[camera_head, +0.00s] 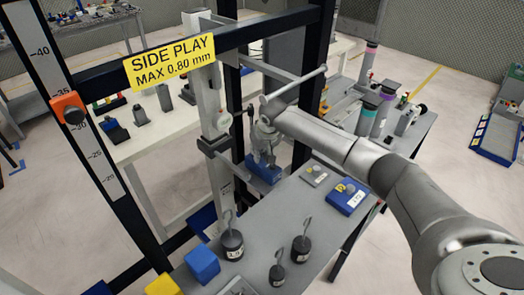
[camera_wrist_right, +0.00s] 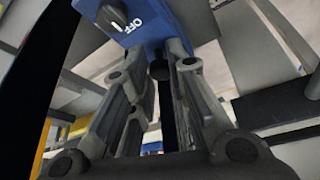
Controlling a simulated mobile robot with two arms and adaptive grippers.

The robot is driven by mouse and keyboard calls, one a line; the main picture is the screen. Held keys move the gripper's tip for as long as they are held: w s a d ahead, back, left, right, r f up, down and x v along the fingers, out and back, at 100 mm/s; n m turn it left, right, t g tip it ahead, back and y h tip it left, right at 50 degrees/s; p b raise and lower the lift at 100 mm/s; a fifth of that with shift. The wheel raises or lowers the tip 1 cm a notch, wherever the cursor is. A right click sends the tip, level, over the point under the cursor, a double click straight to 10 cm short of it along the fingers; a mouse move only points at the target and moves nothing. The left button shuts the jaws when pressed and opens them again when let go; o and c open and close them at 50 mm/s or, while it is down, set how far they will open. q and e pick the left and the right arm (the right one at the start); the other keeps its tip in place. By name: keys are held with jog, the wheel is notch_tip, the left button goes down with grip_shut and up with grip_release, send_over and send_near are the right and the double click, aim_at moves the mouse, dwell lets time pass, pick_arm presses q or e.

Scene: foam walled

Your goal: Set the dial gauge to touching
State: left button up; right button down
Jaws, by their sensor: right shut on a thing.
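A small pale round dial (camera_head: 222,121), which looks like the dial gauge, sits at the upright grey post in the middle of the head view. Its reading is too small to make out, and I cannot tell whether its tip touches anything. My right gripper (camera_head: 262,152) points down just right of the post, at the table's far end. It is shut on a blue block (camera_head: 265,174) with a dark knob marked OFF, which shows close up in the right wrist view (camera_wrist_right: 150,28). Fingers hide part of the block. My left gripper is not in view.
A dark frame carries a yellow SIDE PLAY MAX 0.80 mm sign (camera_head: 170,60) and a scale with an orange marker (camera_head: 68,108). Several hooked dark weights (camera_head: 232,245), a blue cube (camera_head: 202,265) and a blue box (camera_head: 345,198) stand on the grey table (camera_head: 290,215).

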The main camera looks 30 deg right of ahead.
jog(key=shift+d+r, duration=0.1)
jog(key=c, duration=1.3)
grip_release()
jog(key=shift+s, duration=0.1)
jog(key=v, duration=0.7)
jog(key=shift+s+r, duration=0.15)
jog(key=shift+r, duration=0.05)
jog(key=shift+f, duration=0.1)
